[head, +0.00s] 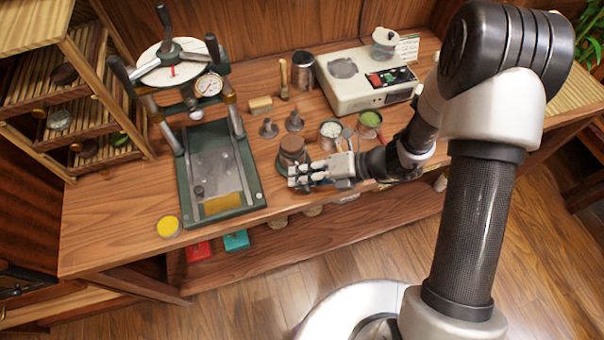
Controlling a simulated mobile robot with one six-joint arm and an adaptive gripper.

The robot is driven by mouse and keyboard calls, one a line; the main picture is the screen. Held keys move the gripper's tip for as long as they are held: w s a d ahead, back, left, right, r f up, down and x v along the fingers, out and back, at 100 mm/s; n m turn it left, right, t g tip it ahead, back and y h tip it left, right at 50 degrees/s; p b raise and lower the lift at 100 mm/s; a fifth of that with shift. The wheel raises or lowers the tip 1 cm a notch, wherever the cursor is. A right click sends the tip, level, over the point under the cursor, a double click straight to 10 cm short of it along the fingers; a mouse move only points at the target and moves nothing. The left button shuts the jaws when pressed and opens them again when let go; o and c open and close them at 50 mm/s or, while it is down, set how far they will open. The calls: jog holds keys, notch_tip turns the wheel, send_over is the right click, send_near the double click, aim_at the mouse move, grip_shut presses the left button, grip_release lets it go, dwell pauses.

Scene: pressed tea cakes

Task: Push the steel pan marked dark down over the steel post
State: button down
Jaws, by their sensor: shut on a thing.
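A dark brown round piece (292,146) stands on a small green round base near the middle of the bench in the head view. My gripper (298,173) reaches in from the right, low over the bench, with its fingertips at the front of this piece. It looks shut on it, though the fingers hide the contact. I cannot read any mark on it, so I cannot tell whether it is the pan marked dark. Any post under it is hidden. Two round steel pans stand behind, one with pale contents (331,129) and one with green (369,119).
A green-based press (251,190) with a gauge stands to the left. Two small grey knobbed pieces (294,121) (269,128), a steel jug (303,73) and a beige scale (345,97) are behind.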

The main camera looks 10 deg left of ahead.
jog(key=shift+f, duration=0.4)
jog(key=c, duration=1.5)
grip_release()
jog(key=v, duration=1.2)
jog(key=shift+r, duration=0.1)
jog(key=shift+r, duration=0.1)
